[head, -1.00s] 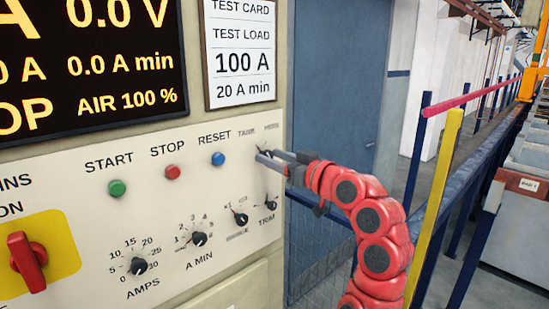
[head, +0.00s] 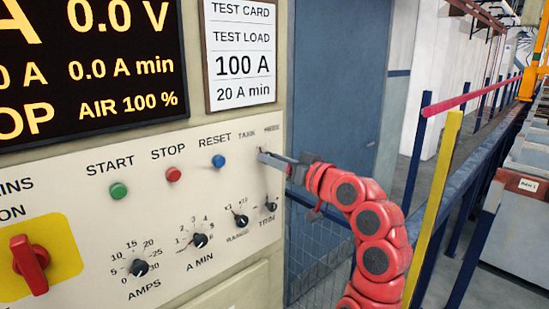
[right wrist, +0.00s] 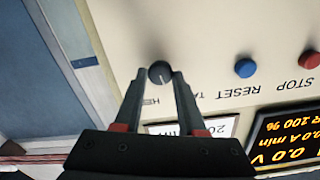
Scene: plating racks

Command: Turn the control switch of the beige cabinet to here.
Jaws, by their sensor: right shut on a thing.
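The beige cabinet (head: 95,207) fills the left of the head view. My right gripper (head: 265,155) reaches its panel at the upper right, below the small labels TANK and HERE. In the right wrist view the control switch (right wrist: 159,71) is a round black knob with a small white mark. My right gripper (right wrist: 161,79) is shut on it, one fingertip on each side. The white mark leans to the lower right in that upside-down view, towards the TANK side. The fingers partly cover both labels. In the head view the fingers hide most of the switch. My left gripper is out of view.
Close by are the blue RESET button (head: 218,161), the red STOP button (head: 173,174), the range knob (head: 241,221) and the trim knob (head: 271,207). A red mains switch (head: 28,262) is at far left. A yellow post (head: 440,200) and railing stand right of my arm.

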